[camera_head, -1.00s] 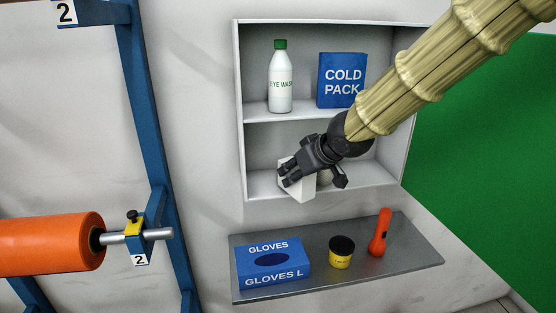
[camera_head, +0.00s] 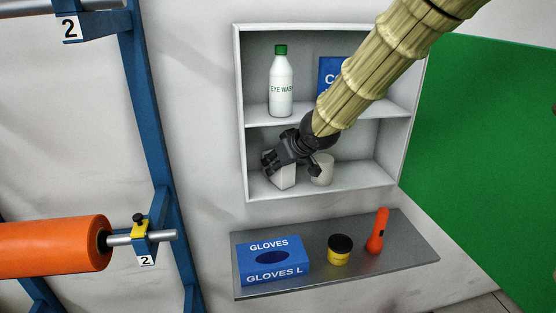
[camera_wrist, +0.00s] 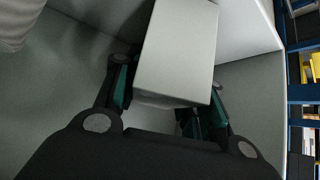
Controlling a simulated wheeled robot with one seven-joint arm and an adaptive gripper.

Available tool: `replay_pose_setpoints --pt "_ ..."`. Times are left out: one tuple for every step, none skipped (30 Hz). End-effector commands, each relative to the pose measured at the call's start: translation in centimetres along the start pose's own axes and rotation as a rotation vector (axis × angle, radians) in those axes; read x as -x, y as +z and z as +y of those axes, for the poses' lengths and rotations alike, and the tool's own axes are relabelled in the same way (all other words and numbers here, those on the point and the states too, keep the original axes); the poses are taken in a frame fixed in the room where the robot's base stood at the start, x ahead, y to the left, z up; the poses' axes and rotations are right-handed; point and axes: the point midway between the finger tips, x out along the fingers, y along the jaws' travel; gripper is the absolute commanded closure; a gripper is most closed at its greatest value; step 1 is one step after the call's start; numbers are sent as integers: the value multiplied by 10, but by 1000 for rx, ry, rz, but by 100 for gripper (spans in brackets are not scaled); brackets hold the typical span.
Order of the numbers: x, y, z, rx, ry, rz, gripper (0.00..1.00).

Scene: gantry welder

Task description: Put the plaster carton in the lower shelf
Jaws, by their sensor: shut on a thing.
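The plaster carton (camera_head: 283,178) is a plain white box, partly covered by my gripper in the head view. It fills the upper middle of the wrist view (camera_wrist: 178,48). My gripper (camera_head: 272,163) is shut on the carton, with a finger on each side of it in the wrist view (camera_wrist: 165,90). The carton is inside the lower shelf (camera_head: 365,177) of the white wall cabinet, at the left. It looks low over the shelf floor; I cannot tell whether it touches.
A whitish round item (camera_head: 322,170) stands right of the carton. The upper shelf holds an eye wash bottle (camera_head: 281,85) and a blue cold pack (camera_head: 328,75), partly hidden by my arm. A grey ledge (camera_head: 405,262) below bears a glove box (camera_head: 272,262), a yellow tub (camera_head: 340,252) and an orange flashlight (camera_head: 378,232).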

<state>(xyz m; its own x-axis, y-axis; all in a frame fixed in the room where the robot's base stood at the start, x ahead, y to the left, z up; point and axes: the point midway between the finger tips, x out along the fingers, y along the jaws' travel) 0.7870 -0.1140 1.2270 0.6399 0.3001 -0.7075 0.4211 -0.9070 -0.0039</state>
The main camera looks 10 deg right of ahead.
Motion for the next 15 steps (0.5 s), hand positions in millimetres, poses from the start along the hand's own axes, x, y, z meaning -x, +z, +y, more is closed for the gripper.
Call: replay_pose_setpoints --pt "0 0 0 0 0 0 88" --pt "0 0 0 0 0 0 88" --pt "0 0 0 0 0 0 88" --pt "0 0 0 0 0 0 88" --pt "0 0 0 0 0 0 88" --pt "-1 1 0 0 0 0 88" --pt "-1 2 0 0 0 0 88" --pt "-2 2 0 0 0 0 88" --pt "-2 3 0 0 0 0 88" --pt "-2 2 0 0 0 0 57" --pt "-2 2 0 0 0 0 51" --pt "-2 2 0 0 0 0 44" --pt "-2 2 0 0 0 0 39" --pt "-2 2 0 0 0 0 39" --pt "-2 2 0 0 0 0 39"
